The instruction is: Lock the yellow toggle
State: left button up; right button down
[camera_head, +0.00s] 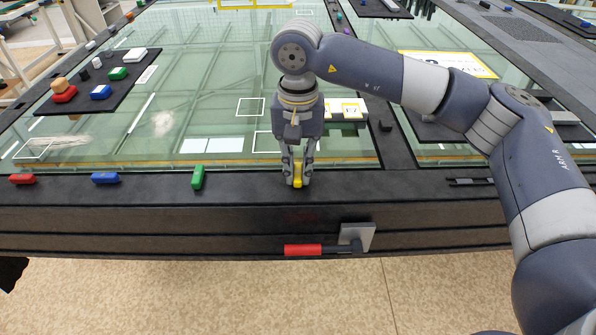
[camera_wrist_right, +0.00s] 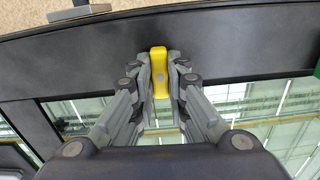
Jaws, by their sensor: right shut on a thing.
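The yellow toggle (camera_head: 298,175) sits on the dark frame edge of the glazed table, in line with other coloured toggles. My right gripper (camera_head: 298,170) comes down from above and its fingers are closed on the toggle from both sides. In the right wrist view the yellow toggle (camera_wrist_right: 159,72) stands between the two fingertips of the right gripper (camera_wrist_right: 160,80), its long side pointing across the frame edge. The fingers hide part of it in the head view. My left gripper is not in view.
A green toggle (camera_head: 198,177), a blue toggle (camera_head: 105,178) and a red toggle (camera_head: 22,179) lie along the same edge to the left. A red-handled lever (camera_head: 303,250) is on the front face below. A dark tray (camera_head: 125,95) with small blocks lies on the glass.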

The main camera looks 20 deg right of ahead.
aim_at(298, 172)
jog(key=shift+r+n, duration=0.15)
jog(key=shift+n, duration=0.35)
jog(key=c, duration=1.6)
grip_release()
notch_tip(298, 172, up, 12)
jog(key=shift+f, duration=0.1)
